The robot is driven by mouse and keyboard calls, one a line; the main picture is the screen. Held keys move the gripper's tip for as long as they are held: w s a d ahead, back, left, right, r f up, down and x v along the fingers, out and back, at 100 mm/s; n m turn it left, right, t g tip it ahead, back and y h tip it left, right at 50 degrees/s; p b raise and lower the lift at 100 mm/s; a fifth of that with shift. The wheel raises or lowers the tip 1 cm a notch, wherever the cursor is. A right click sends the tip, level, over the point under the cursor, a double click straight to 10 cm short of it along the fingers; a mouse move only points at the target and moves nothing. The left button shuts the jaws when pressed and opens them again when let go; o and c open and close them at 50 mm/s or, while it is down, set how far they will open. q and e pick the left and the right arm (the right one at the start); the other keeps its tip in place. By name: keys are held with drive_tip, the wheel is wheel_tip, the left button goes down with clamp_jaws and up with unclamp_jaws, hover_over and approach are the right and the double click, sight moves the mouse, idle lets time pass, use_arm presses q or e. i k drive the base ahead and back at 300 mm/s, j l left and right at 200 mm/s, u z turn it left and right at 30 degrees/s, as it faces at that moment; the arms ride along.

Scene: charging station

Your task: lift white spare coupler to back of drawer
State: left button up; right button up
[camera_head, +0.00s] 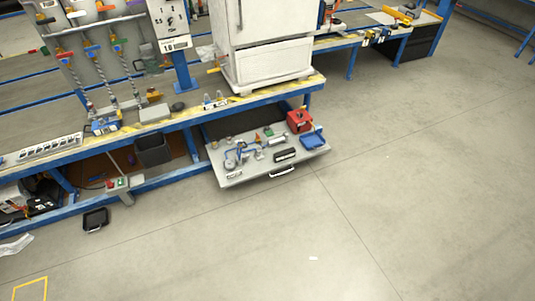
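A small white item (313,258) lies on the floor in front. I cannot tell which pale item is the white spare coupler at this size. Neither of my grippers is in view.
The drawer also holds a red box (299,121), a blue tray (313,141) and a black item (285,155). A white cabinet (270,65) stands on the bench above. A black case (95,219) lies on the floor at left. The floor at right is clear.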

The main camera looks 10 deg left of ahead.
sight(259, 152)
drive_tip(key=i+j, duration=0.1)
drive_tip(key=i, duration=0.75)
drive_tip(key=l+z, duration=0.05)
